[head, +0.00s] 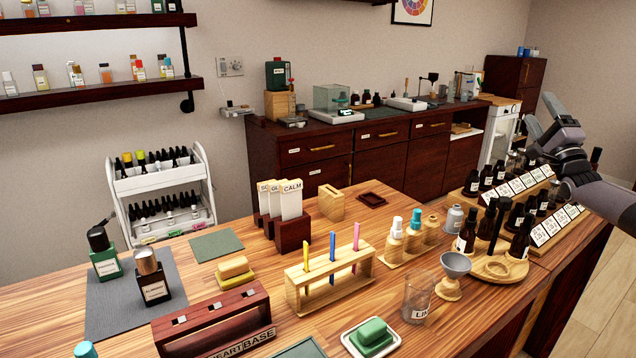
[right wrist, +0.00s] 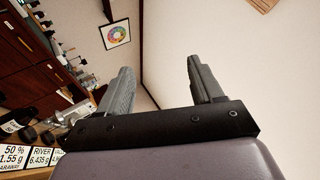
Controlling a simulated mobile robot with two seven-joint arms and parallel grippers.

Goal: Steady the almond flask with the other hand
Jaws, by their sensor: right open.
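My right gripper (head: 541,115) is raised at the far right of the head view, well away from the flask. Its two fingers (right wrist: 160,75) are apart with nothing between them in the right wrist view. My left gripper is not in view.
A green bottle (head: 105,259) stands on the same mat, close behind the flask. A dark red rack (head: 212,322) is just in front and to the right. Rows of dropper bottles fill the right end.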

